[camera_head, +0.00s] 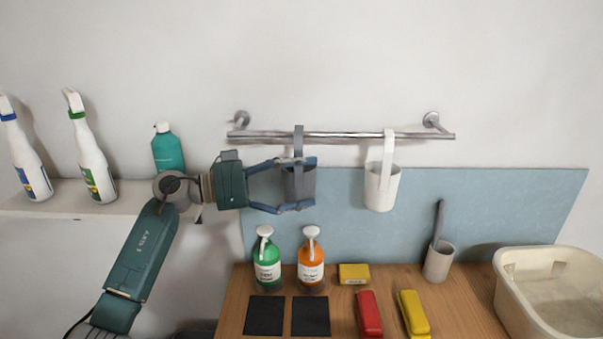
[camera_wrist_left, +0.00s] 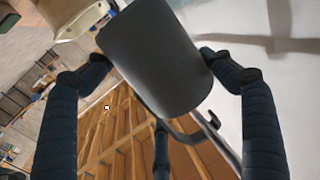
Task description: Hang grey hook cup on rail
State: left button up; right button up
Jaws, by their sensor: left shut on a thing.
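The grey hook cup (camera_head: 300,186) is between the fingers of my left gripper (camera_head: 296,187), which is shut on it. The cup is upright, just below the left half of the metal rail (camera_head: 345,135). Its strap and hook (camera_head: 298,142) reach up to rail height and cross in front of the rail. I cannot tell whether the hook rests on the rail. In the left wrist view the grey cup (camera_wrist_left: 155,55) fills the middle, with fingers on both sides and its curved hook (camera_wrist_left: 195,132) below. My right gripper is not in view.
A white hook cup (camera_head: 382,188) hangs on the rail to the right. Below are a wooden table (camera_head: 455,305) with a green bottle (camera_head: 266,262), an orange bottle (camera_head: 311,262), a grey cup with a brush (camera_head: 438,260) and a cream basin (camera_head: 510,300). A shelf (camera_head: 130,199) holds bottles at left.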

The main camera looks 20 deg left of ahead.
pick_arm(q)
jog(key=shift+f, duration=0.1)
jog(key=o, duration=1.2)
jog(key=shift+c, duration=0.2)
jog(key=shift+v, duration=3.75)
